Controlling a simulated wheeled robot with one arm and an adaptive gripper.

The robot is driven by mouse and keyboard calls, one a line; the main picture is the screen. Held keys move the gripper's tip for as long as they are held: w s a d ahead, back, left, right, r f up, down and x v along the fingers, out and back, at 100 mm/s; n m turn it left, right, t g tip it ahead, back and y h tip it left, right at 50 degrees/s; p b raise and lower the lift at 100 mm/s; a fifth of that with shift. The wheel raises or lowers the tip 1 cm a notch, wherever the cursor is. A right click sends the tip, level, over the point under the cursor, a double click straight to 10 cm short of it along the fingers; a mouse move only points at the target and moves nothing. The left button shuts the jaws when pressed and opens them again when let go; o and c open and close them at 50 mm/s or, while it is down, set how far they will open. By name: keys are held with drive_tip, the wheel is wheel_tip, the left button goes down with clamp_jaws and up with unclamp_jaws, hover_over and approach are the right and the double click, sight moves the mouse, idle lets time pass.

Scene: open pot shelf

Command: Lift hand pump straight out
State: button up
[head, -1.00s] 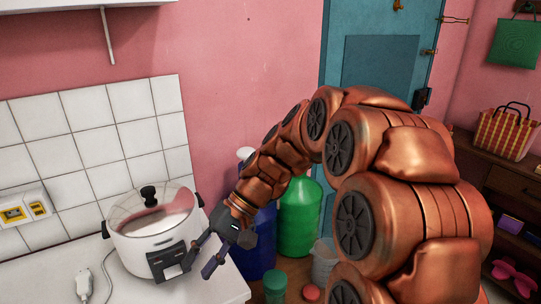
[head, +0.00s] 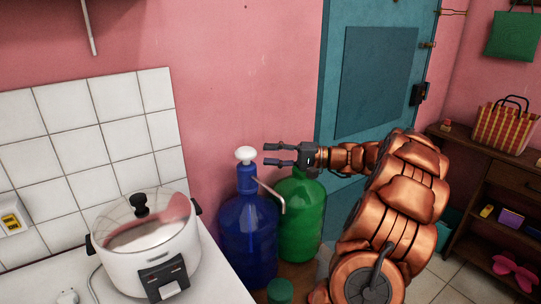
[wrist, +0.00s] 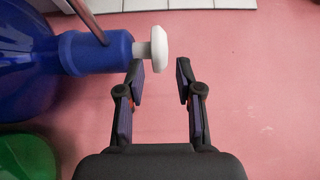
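The hand pump (head: 245,154) has a white knob, a blue body and a thin bent metal spout (head: 275,195). It stands upright in the neck of a large blue bottle (head: 248,228). In the head view my gripper (head: 267,154) is open and empty, level with the knob, just to its right and pointing left.
A green bottle (head: 303,222) stands right of the blue one, below my gripper. A rice cooker (head: 146,240) sits on the white counter (head: 215,280) at left. The pink wall (head: 240,80) is behind; a blue door (head: 375,80) is behind my arm. Above the bottles is clear.

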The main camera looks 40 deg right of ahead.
sight(256, 153)
drive_tip(key=shift+p+x, duration=0.7)
drive_tip(key=shift+x, duration=3)
clamp_jaws()
drive_tip(key=shift+c, duration=1.5)
unclamp_jaws()
clamp_jaws()
